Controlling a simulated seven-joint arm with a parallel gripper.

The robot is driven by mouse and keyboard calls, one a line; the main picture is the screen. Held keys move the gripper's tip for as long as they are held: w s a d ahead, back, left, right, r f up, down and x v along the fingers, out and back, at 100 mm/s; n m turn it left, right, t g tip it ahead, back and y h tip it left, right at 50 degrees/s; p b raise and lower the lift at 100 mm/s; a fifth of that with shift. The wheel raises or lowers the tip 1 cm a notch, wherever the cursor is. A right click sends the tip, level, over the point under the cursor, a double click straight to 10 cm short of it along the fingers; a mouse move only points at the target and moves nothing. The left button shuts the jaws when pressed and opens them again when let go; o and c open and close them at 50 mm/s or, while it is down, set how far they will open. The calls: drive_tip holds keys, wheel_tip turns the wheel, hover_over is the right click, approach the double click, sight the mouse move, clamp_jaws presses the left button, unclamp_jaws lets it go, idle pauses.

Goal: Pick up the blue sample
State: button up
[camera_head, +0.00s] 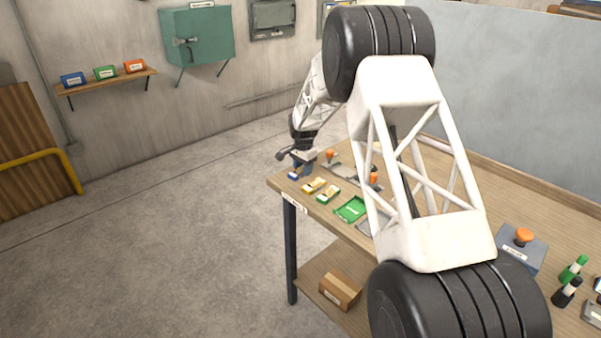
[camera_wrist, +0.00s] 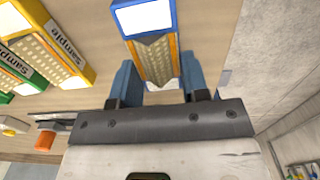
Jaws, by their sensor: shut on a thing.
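The blue sample (camera_wrist: 145,18) is a small block with a blue rim, a white label and a yellow patterned face. It lies between the two blue fingers of my gripper (camera_wrist: 158,68) in the wrist view, and they are shut on it. In the head view the blue sample (camera_head: 293,175) shows at the near-left corner of the table, just beneath my gripper (camera_head: 301,165). I cannot tell whether it touches the tabletop.
A yellow sample (camera_head: 314,186) and a green sample (camera_head: 328,195) lie beside it on the table (camera_head: 455,185). A green tray (camera_head: 350,210) is farther along the front edge. Orange-knobbed devices (camera_head: 330,158) stand behind. My arm hides much of the table.

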drive_tip(key=shift+r, duration=0.1)
drive_tip(key=shift+r, duration=0.8)
wheel_tip(320, 180, up, 2)
drive_tip(key=s+d, duration=0.1)
drive_tip(key=s, duration=0.4)
drive_tip(key=s+d, duration=0.1)
drive_tip(key=s, duration=0.4)
drive_tip(key=s+d+r, duration=0.1)
drive_tip(key=s, duration=0.4)
drive_tip(key=shift+s+d+r, duration=0.1)
drive_tip(key=shift+s+d, duration=0.15)
drive_tip(key=shift+s, duration=0.05)
drive_tip(key=shift+w, duration=0.1)
